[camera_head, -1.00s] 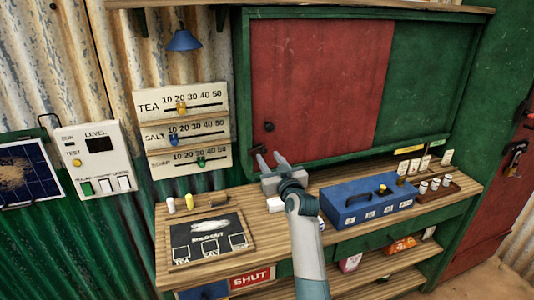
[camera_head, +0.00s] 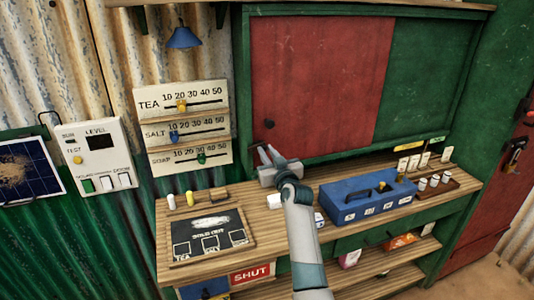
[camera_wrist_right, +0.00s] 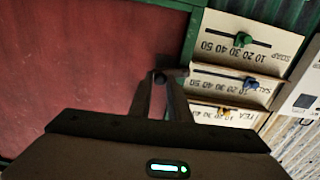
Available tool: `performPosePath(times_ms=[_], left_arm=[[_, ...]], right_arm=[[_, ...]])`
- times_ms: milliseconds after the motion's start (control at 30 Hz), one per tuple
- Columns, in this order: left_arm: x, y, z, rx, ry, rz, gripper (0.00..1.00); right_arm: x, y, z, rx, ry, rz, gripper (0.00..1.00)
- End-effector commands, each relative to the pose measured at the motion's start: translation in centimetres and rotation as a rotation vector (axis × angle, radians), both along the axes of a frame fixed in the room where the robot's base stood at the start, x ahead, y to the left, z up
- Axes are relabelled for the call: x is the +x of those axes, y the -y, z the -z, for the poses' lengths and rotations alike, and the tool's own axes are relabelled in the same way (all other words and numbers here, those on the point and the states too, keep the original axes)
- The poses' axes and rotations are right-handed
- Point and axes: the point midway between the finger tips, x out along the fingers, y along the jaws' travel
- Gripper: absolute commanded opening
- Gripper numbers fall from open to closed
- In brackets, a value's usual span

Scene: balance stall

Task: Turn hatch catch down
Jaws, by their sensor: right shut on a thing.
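The red hatch panel (camera_head: 322,80) is closed over the left part of the green-framed opening, with a dark round knob (camera_head: 269,125) near its lower left. My right gripper (camera_head: 265,149) is at the hatch's lower left corner, just below that knob in the head view. In the right wrist view its fingertips (camera_wrist_right: 162,78) are close together around a small dark piece (camera_wrist_right: 159,76), which appears to be the hatch catch, beside the green frame edge. The fingers cover most of it, so I cannot tell which way it points. My left gripper is out of view.
Price slider boards (camera_head: 186,127) hang left of the hatch. A blue lamp (camera_head: 184,39) is above.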

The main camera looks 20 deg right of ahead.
Motion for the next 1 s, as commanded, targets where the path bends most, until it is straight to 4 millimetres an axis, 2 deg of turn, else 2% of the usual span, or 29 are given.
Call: performPosePath(times_ms=[400,700,733,800,1000], left_arm=[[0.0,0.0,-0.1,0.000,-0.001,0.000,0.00],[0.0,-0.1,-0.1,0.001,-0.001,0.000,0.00],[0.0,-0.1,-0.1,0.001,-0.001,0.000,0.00],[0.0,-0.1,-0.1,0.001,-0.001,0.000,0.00],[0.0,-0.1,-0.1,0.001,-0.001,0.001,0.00]], right_arm=[[0.0,0.1,1.1,0.256,-0.008,0.000,0.00],[0.0,0.2,1.2,0.278,-0.008,0.000,0.00],[0.0,0.2,1.2,0.277,-0.008,0.000,0.19],[0.0,0.2,1.2,0.277,-0.008,0.000,0.35],[0.0,0.1,1.2,0.276,-0.009,0.000,0.35]])
